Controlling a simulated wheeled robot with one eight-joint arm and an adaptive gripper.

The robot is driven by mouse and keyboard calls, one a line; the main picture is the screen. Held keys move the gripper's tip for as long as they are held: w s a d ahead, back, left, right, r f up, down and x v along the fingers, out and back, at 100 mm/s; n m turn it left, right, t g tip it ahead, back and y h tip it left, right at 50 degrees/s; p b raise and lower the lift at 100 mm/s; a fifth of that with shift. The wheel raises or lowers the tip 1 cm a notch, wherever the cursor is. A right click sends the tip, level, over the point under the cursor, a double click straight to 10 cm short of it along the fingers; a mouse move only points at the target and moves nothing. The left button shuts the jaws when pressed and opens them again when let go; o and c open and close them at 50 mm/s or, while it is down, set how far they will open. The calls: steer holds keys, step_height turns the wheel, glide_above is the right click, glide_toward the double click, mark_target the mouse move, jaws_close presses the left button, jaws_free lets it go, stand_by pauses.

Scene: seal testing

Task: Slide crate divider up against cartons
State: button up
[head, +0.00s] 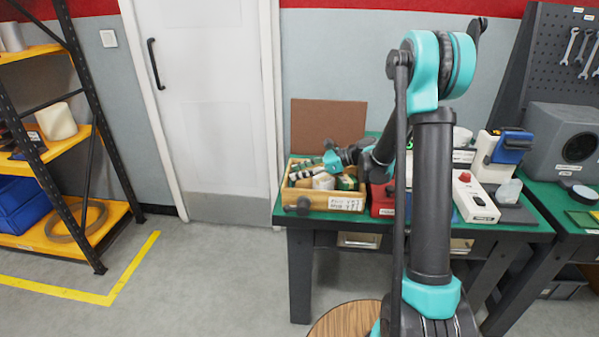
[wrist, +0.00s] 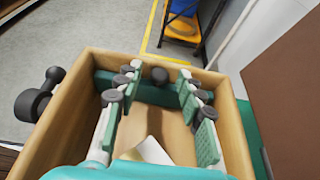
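A wooden crate (head: 325,201) stands at the left end of the green table; its rim and walls also show in the wrist view (wrist: 60,122). A white piece (wrist: 152,151), perhaps a carton, is partly hidden low in the crate. In the head view a green-and-white carton (head: 347,183) sits at the crate's right. My gripper (wrist: 157,95) is open, its fingers over or inside the crate; contact with the panel cannot be told.
A dark knob (wrist: 38,97) sticks out from the crate's side. A brown board (head: 328,123) stands behind the crate. A red box (head: 383,199) is close to its right, and a white box with a red button (head: 475,197) is farther right. Open floor lies to the left.

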jaws_close()
steer(key=shift+d, duration=1.95)
jaws_free()
steer(key=shift+d, duration=0.1)
